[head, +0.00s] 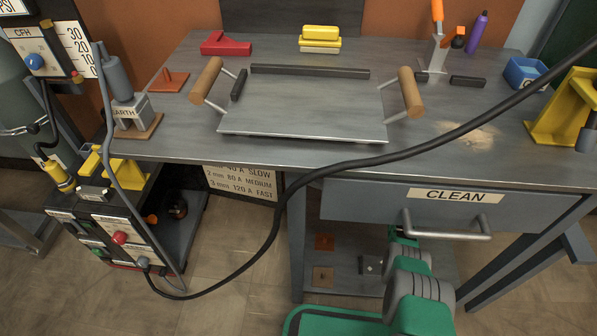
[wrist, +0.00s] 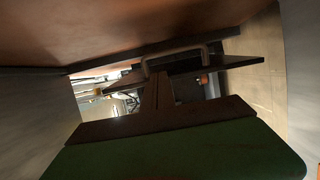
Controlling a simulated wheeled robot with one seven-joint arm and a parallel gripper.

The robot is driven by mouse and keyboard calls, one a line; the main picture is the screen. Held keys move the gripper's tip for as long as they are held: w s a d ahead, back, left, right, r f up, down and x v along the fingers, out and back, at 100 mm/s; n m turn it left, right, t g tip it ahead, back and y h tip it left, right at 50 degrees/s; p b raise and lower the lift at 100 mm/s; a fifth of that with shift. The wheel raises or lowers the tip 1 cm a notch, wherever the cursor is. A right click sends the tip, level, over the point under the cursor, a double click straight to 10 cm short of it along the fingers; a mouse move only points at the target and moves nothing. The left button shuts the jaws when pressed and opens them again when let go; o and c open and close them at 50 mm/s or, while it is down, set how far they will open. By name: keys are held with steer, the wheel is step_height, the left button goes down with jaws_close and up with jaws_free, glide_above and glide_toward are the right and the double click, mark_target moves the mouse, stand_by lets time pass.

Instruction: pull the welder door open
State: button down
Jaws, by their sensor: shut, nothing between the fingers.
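The welder (head: 105,232) is a dark box low at the left in the head view. Its panel carries labels, a red knob (head: 119,238) and a grey cable plug. I cannot tell which part is its door, or whether that is open. My green and grey arm reaches under the bench at the lower middle; its end is hidden there in the head view. My gripper (wrist: 157,88) shows in the dim wrist view as narrow fingers close together, with nothing seen between them. The welder is not clearly identifiable in the wrist view.
The bench (head: 463,105) holds a metal plate (head: 300,115) with wooden-handled bars. A drawer marked CLEAN (head: 370,200), with a bar handle, hangs above my arm. A thick black cable (head: 275,232) crosses from the welder over the bench. Floor shows between the welder and bench leg.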

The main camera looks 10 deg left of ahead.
steer(key=b+x, duration=0.2)
steer(key=x, duration=0.7)
steer(key=shift+b, duration=0.4)
steer(key=shift+r, duration=0.1)
